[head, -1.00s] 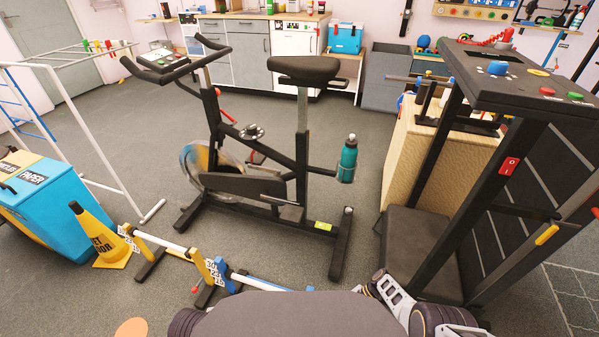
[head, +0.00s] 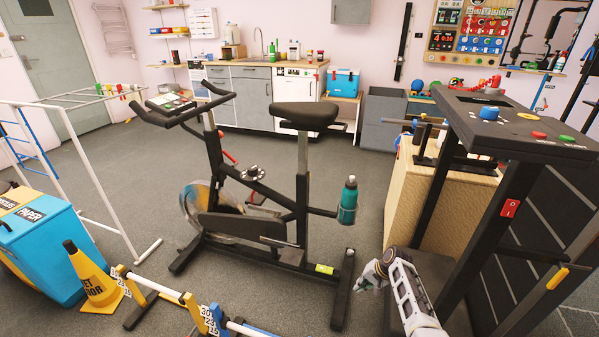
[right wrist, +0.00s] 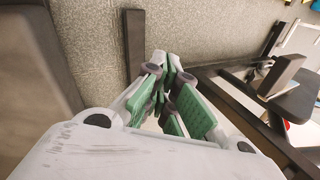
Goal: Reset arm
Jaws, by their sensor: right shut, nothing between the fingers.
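My right gripper (head: 364,283) shows in the head view at the lower right of centre, at the end of my white and black forearm. It is just right of the exercise bike's (head: 302,170) rear foot and left of the treadmill-like machine (head: 525,150). In the right wrist view its green-padded fingers (right wrist: 170,88) are drawn together with nothing held. My left gripper is out of view.
A teal bottle (head: 348,198) sits in a holder on the bike. A yellow wet-floor cone (head: 92,280), low hurdles (head: 155,290) and a blue paper bin (head: 40,245) stand at left. Open floor (head: 380,150) lies behind the bike.

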